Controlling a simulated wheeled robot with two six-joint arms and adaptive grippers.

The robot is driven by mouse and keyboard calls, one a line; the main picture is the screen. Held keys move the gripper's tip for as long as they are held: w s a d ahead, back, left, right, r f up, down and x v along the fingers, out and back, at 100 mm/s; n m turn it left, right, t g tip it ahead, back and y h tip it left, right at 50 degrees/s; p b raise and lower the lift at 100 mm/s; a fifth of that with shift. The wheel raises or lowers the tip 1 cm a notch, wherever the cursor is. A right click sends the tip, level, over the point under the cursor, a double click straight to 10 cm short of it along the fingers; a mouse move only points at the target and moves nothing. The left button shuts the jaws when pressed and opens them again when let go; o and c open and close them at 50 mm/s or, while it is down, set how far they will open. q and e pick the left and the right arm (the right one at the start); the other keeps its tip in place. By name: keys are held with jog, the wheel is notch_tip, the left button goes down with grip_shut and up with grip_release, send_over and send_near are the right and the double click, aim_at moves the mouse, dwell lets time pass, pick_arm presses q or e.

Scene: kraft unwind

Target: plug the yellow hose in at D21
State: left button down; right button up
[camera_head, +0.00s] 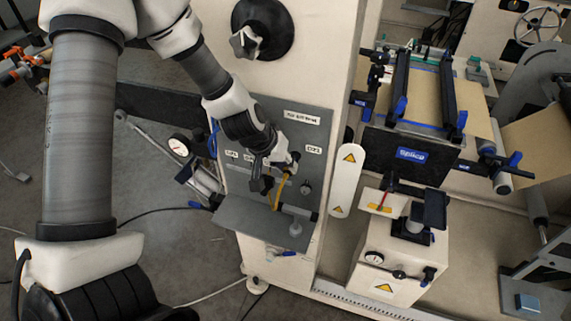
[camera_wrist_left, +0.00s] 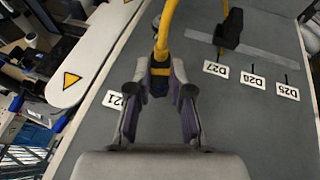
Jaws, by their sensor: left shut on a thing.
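My left gripper (camera_head: 285,165) is at the grey panel (camera_head: 270,118). In the left wrist view the gripper (camera_wrist_left: 160,90) is shut on the dark end plug of the yellow hose (camera_wrist_left: 165,32). The hose also shows in the head view (camera_head: 277,190), hanging below the gripper. The D21 label (camera_wrist_left: 114,100) is partly hidden behind a finger in the wrist view. In the head view a label (camera_head: 314,149) that seems to be D21 sits just right of the gripper. The socket is hidden, and I cannot tell whether the plug touches it. My right gripper is not in view.
Labels D27 (camera_wrist_left: 216,69), D26 (camera_wrist_left: 252,80) and D25 (camera_wrist_left: 288,91) line the panel, with a black fitting (camera_wrist_left: 231,28) near D27. A grey shelf (camera_head: 250,225) juts out below. A white guard with a warning triangle (camera_head: 346,185) stands right of the panel.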

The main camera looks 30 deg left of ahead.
pick_arm(q)
jog(key=c, duration=1)
grip_release()
jog(key=shift+s+r, duration=0.1)
jog(key=shift+r, duration=0.3)
jog(key=s+a, duration=0.1)
jog(key=s, duration=0.2)
jog(key=s+a, duration=0.2)
jog(key=s, duration=0.2)
jog(key=s+a, duration=0.1)
jog(key=s, duration=0.3)
jog(key=shift+s+a+r, duration=0.1)
jog(key=shift+s+a, duration=0.05)
jog(key=shift+a, duration=0.1)
